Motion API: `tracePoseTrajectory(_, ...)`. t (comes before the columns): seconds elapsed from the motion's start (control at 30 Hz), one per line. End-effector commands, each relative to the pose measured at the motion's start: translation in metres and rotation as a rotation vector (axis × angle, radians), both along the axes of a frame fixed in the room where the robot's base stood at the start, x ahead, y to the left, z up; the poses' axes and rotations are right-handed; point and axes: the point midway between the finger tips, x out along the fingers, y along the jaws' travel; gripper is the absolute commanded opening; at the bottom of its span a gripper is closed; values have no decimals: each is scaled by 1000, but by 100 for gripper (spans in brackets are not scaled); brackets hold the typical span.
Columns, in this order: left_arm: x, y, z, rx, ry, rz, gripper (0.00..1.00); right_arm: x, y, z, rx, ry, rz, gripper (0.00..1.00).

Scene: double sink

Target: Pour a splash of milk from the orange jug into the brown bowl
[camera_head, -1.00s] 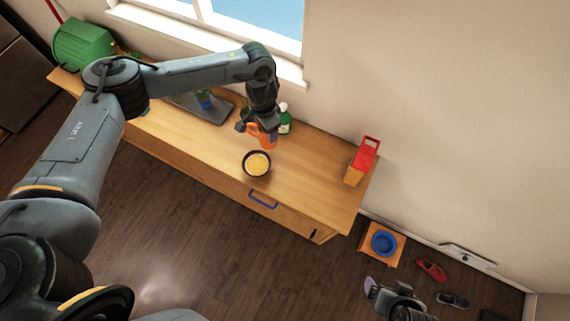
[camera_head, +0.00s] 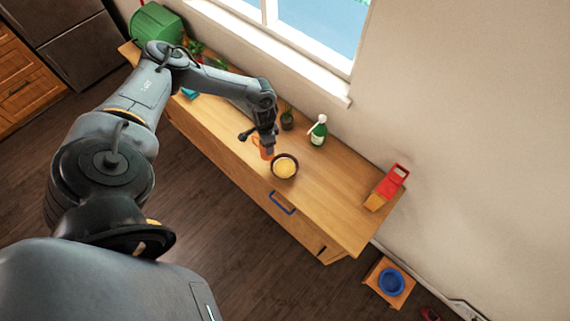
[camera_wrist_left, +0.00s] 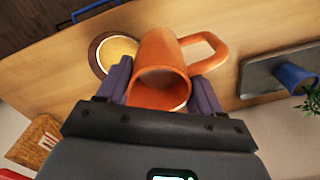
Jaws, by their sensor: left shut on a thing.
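The orange jug (camera_head: 265,151) is held by my left gripper (camera_head: 263,142), just left of the brown bowl (camera_head: 296,174) in the head view. In the left wrist view the jug (camera_wrist_left: 160,55) sits between the purple fingers of my left gripper (camera_wrist_left: 161,88), its open mouth towards the camera and its handle to the right. I see no milk in its mouth, and its exact tilt is hard to tell. The brown bowl (camera_wrist_left: 96,62) has yellow contents and is partly hidden behind the jug. My right gripper is out of view.
A green bottle (camera_head: 319,133) and a small plant (camera_head: 287,121) stand behind the bowl on the wooden counter (camera_head: 335,210). The counter between bowl and carton is clear.

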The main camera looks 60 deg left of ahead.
Motion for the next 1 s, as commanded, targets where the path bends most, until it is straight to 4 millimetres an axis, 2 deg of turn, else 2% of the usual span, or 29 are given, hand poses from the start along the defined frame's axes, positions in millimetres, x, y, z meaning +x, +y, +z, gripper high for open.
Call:
tracePoseTrajectory(0.27, 14, -21, 4, 77, 39, -4, 18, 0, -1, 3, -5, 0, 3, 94)
tracePoseTrajectory(0.33, 17, -22, 3, 146, 74, -8, 18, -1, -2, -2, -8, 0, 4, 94)
tracePoseTrajectory(0.53, 15, -20, -1, 343, 183, -6, 18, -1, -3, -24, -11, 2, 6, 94)
tracePoseTrajectory(1.0, 13, -20, -38, 441, 244, -2, 18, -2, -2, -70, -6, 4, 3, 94)
